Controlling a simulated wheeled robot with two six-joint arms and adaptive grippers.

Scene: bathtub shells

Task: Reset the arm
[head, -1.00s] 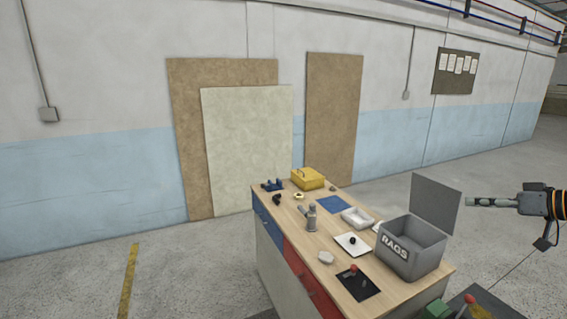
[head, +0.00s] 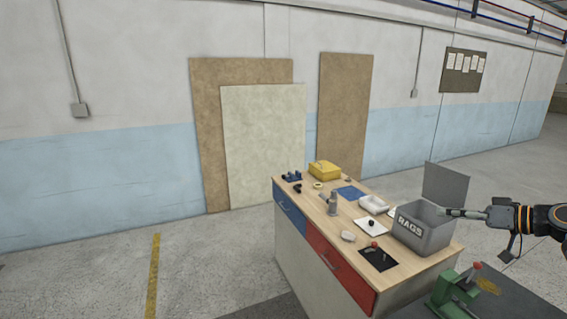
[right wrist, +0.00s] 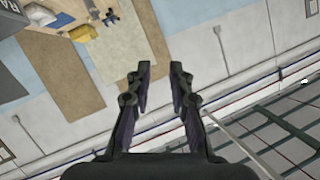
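My right gripper (head: 446,212) comes in from the right in the head view, in front of the open grey RAGS bin (head: 424,238) in the picture. In the right wrist view its two dark fingers (right wrist: 160,70) stand apart with a clear gap and nothing between them. How far it is from the bin is hard to tell. My left gripper is not in view.
A workbench (head: 330,230) carries the bin, a yellow box (head: 324,170), a white tray (head: 373,204), a grey bottle-like item (head: 332,204) and small parts. A green machine (head: 448,290) stands at bottom right. Boards (head: 262,145) lean on the wall. Floor at left is clear.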

